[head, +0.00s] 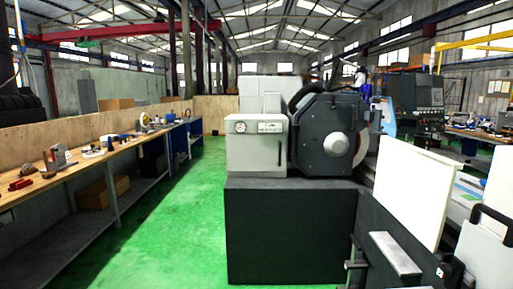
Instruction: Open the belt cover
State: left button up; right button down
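The cylindrical grinder stands at centre right on a black base (290,235). A light grey box-shaped housing (256,155) with a round gauge and a small panel sits on its left end. A dark vertical handle (280,152) is on the housing's right side. Beside it is a dark rounded guard (322,140) with a pale round disc (335,143) on its face. I cannot tell for certain which of these is the belt cover. Both housings look shut.
A long wooden workbench (75,170) with tools runs along the left. Open green floor (170,220) lies between it and the grinder.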

aim_at(246, 152)
jog(key=i, duration=1.45)
jog(key=z, duration=0.65)
jog(key=i, duration=1.85)
jog(key=u, duration=0.05)
